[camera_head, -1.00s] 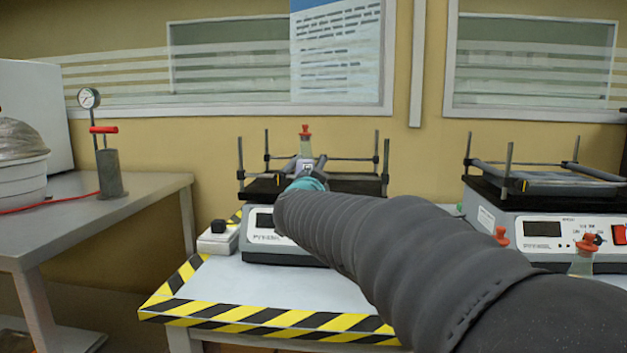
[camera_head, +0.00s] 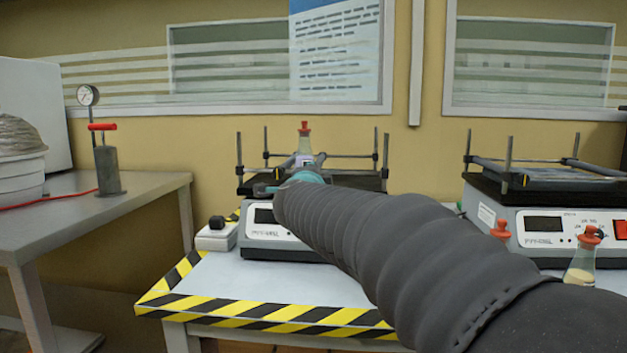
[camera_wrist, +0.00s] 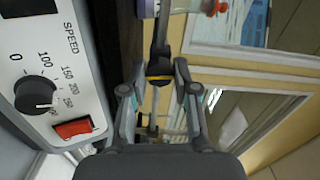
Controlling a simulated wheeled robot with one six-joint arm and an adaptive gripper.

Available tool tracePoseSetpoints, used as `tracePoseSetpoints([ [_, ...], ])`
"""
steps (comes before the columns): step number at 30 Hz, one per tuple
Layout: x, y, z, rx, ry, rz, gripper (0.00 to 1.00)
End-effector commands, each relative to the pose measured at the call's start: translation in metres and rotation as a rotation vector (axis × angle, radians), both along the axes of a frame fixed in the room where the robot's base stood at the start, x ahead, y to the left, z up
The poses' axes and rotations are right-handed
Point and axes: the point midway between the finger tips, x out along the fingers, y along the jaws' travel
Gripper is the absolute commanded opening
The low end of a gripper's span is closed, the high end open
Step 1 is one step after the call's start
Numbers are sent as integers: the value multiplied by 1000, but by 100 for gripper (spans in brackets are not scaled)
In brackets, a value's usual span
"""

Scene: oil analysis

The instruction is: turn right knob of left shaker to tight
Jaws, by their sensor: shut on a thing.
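The left shaker (camera_head: 262,240) stands on the table, with a dark platform, upright posts and clamp bars. A flask with a red stopper (camera_head: 304,145) sits on it. My gripper (camera_wrist: 160,72) has its two fingers on either side of a small black knob with a yellow band (camera_wrist: 159,81) on a clamp bar, and is shut on it. In the head view my dark arm hides the shaker's right front and most of the gripper; only grey-teal parts show. The knob's tightness cannot be told. The shaker's speed dial (camera_wrist: 35,93) and red switch (camera_wrist: 73,128) show in the wrist view.
The right shaker (camera_head: 550,230) stands at the right, with red-stoppered flasks (camera_head: 581,262) in front. A small white box with a black knob (camera_head: 217,234) sits left of the left shaker. The table front with striped tape (camera_head: 260,318) is clear. A side table (camera_head: 140,190) holds a gauge stand.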

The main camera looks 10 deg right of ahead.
Motion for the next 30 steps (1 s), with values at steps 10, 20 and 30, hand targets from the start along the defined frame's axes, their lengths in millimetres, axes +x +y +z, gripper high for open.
tracePoseSetpoints([
  [10,0,0,-1,120,-38,1,0],
  [20,0,0,-1,139,-44,1,0],
  [30,0,0,-1,138,-44,0,54],
])
